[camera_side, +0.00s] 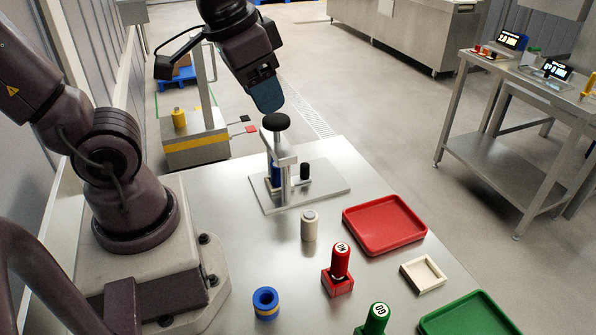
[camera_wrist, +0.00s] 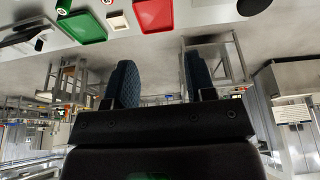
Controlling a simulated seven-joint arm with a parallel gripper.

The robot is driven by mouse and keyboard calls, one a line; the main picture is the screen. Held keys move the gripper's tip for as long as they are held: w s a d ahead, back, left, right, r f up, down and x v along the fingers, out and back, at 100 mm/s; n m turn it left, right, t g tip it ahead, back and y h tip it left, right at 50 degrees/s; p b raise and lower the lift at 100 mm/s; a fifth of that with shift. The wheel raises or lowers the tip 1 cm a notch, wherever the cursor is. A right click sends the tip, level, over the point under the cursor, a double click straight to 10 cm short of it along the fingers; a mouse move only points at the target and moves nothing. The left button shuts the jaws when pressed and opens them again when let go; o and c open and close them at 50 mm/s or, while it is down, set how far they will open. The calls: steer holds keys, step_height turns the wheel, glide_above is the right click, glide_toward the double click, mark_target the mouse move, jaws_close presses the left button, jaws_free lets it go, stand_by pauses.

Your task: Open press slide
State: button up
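The press (camera_side: 284,160) stands at the back of the steel table, on a flat grey base plate (camera_side: 325,190). It has a round black knob (camera_side: 276,122) on top, a blue cylinder (camera_side: 275,174) at its post and a small black cylinder (camera_side: 305,172) beside it. My gripper (camera_side: 268,97) is just above and slightly left of the knob, apparently apart from it. In the wrist view its two blue ribbed fingers (camera_wrist: 160,80) stand apart with nothing between them. A black round shape, likely the knob (camera_wrist: 254,5), shows at the top edge there. I cannot tell which part is the slide.
A pale cylinder (camera_side: 309,225), a red tray (camera_side: 383,225), a red stamp (camera_side: 340,265), a green stamp (camera_side: 377,318), a cream square dish (camera_side: 423,274), a blue-yellow ring (camera_side: 266,302) and a green tray (camera_side: 470,320) occupy the table.

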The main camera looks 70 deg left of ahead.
steer(key=w+a+f+m+g+y, duration=0.1)
steer(key=w+a+f+m+g, duration=0.1)
steer(key=w+a+f+g, duration=0.5)
steer(key=m+y, duration=0.2)
steer(key=m, duration=0.5)
glide_toward(307, 165)
steer(key=x, duration=1.1)
steer(key=shift+a+f, duration=0.1)
steer(key=shift+c, duration=0.4)
